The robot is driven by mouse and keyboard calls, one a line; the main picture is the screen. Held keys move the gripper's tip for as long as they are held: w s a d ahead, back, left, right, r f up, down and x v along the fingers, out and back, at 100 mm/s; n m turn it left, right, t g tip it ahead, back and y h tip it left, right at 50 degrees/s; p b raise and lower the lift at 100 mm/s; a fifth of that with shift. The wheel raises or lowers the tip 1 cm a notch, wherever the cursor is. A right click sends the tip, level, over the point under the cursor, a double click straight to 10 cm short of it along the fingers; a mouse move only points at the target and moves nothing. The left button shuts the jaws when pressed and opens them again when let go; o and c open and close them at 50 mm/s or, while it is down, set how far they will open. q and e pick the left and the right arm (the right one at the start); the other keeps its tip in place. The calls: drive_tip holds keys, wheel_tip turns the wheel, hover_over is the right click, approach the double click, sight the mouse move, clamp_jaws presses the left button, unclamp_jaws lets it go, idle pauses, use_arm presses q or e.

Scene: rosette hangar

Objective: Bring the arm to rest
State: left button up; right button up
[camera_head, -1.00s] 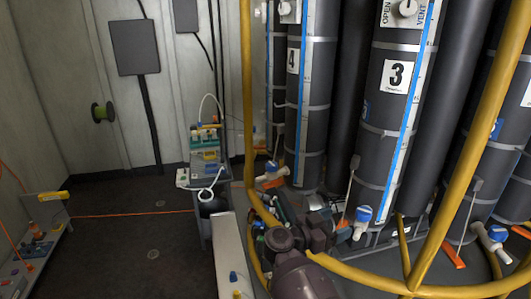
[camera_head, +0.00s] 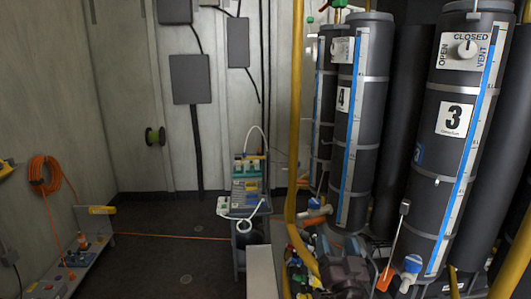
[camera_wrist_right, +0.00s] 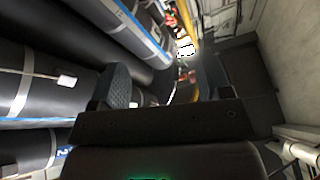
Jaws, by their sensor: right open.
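My right arm (camera_head: 345,275) shows at the bottom edge of the head view, in front of the grey cylinders, and is partly cut off. In the right wrist view my right gripper (camera_wrist_right: 162,84) has its two dark textured fingers wide apart. Nothing is between the fingers. The wrist view is tilted, with cylinders on the left and a pale wall on the right. My left gripper is in neither view.
Tall grey cylinders, including number 3 (camera_head: 456,118) and number 4 (camera_head: 343,98), stand close at right. A yellow rail (camera_head: 293,130) rises beside them. A small cart (camera_head: 243,205) stands left of the rail. An orange hose (camera_head: 42,175) hangs at left. Dark floor between is mostly clear.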

drive_tip(key=s+d+f+n+g, duration=0.1)
drive_tip(key=s+d+f+g, duration=0.2)
drive_tip(key=s+f, duration=0.6)
drive_tip(key=s+d+f+n+g+h, duration=0.1)
drive_tip(key=s+d+f+g, duration=0.3)
drive_tip(key=s+f, duration=0.5)
drive_tip(key=s+d+f+n+g+b, duration=0.1)
drive_tip(key=s+d+f+g, duration=0.2)
drive_tip(key=s+f, duration=0.6)
drive_tip(key=s+g, duration=0.1)
drive_tip(key=s, duration=0.1)
drive_tip(key=shift+s+d+h, duration=0.35)
drive_tip(key=shift+d+h, duration=0.05)
